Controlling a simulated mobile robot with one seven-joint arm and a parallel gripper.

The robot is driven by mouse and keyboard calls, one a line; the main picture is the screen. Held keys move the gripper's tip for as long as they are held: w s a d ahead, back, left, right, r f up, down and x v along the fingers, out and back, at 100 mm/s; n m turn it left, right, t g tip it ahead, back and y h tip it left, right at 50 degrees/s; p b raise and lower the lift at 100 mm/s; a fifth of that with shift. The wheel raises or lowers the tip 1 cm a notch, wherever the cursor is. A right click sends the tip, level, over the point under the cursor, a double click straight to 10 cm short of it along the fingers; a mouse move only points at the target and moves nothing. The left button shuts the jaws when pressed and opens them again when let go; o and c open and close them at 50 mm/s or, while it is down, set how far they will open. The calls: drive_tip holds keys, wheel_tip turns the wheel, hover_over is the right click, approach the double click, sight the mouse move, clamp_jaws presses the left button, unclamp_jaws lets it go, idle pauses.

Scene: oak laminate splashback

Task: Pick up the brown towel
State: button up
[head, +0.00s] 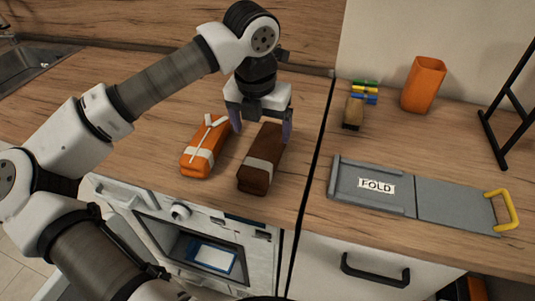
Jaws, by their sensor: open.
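The brown towel (257,179) is a folded, rolled bundle with a pale band around its middle. It lies on the wooden countertop left of the dark gap. My gripper (261,128) is open above the far part of the brown towel. Its right finger is at the towel's far right side, and its left finger is near the gap between the brown towel and an orange bundle (196,165). I cannot tell whether the fingers touch the towel. The towel's far end is partly hidden by my gripper.
The orange bundle with a pale band lies close on the left.

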sight(264, 147)
drive_tip(key=f, duration=0.3)
drive_tip(key=shift+w+d+f, duration=0.15)
drive_tip(key=shift+w, duration=0.05)
drive_tip(key=shift+w+d+f+p, duration=0.1)
drive_tip(key=shift+w+f+p, duration=0.25)
drive_tip(key=shift+f, duration=0.55)
drive_tip(key=shift+w+d+f+p, duration=0.15)
drive_tip(key=shift+f+p, duration=0.4)
drive_tip(key=shift+f, duration=0.3)
drive_tip(key=shift+w+a+f+p, duration=0.1)
drive_tip(key=shift+w+f+p, duration=0.25)
drive_tip(key=shift+f, duration=0.55)
drive_tip(key=shift+s, duration=0.1)
drive_tip(key=shift+c, duration=0.3)
drive_tip(key=c, duration=1.1)
drive_tip(key=shift+r, duration=0.1)
